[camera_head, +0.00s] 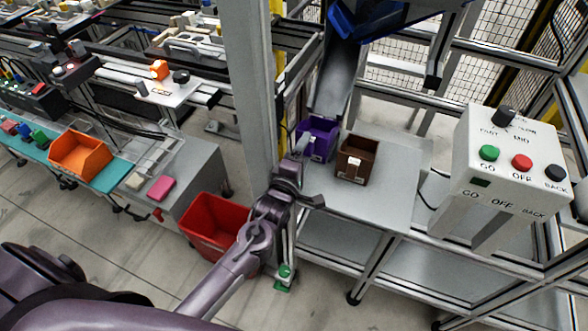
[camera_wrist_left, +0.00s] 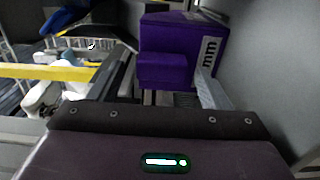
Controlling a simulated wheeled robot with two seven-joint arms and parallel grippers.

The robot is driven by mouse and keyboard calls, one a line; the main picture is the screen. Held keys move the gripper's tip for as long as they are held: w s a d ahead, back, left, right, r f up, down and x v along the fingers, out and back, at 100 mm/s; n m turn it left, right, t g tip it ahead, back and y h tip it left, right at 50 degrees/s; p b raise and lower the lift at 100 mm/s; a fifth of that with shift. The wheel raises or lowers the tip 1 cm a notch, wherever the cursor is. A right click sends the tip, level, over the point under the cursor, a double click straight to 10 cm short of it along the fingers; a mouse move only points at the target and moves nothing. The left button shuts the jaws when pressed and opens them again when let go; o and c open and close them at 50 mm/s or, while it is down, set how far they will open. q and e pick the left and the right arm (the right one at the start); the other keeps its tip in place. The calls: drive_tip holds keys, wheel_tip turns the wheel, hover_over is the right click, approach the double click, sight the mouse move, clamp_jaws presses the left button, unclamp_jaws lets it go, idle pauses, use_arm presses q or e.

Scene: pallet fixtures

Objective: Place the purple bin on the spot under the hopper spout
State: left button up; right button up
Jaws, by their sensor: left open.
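The purple bin (camera_head: 318,140) stands on the grey table (camera_head: 392,200), at or just below the lower end of the grey hopper spout (camera_head: 333,85). The spot beneath it cannot be made out. My left gripper (camera_head: 303,143) is open at the near left side of the purple bin. In the left wrist view the purple bin (camera_wrist_left: 178,60) shows its pale label and lies just ahead of the fingers, with one finger close to its label side. Contact cannot be told. My right gripper is out of view.
A brown bin (camera_head: 357,160) stands right of the purple bin on the same table. A control box (camera_head: 515,160) with buttons is at the right. A grey post (camera_head: 252,90) rises left of the gripper. A red crate (camera_head: 213,225) sits on the floor.

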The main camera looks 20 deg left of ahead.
use_arm(q)
drive_tip(key=s, duration=1)
drive_tip(key=shift+s+a, duration=0.2)
drive_tip(key=shift+s, duration=0.1)
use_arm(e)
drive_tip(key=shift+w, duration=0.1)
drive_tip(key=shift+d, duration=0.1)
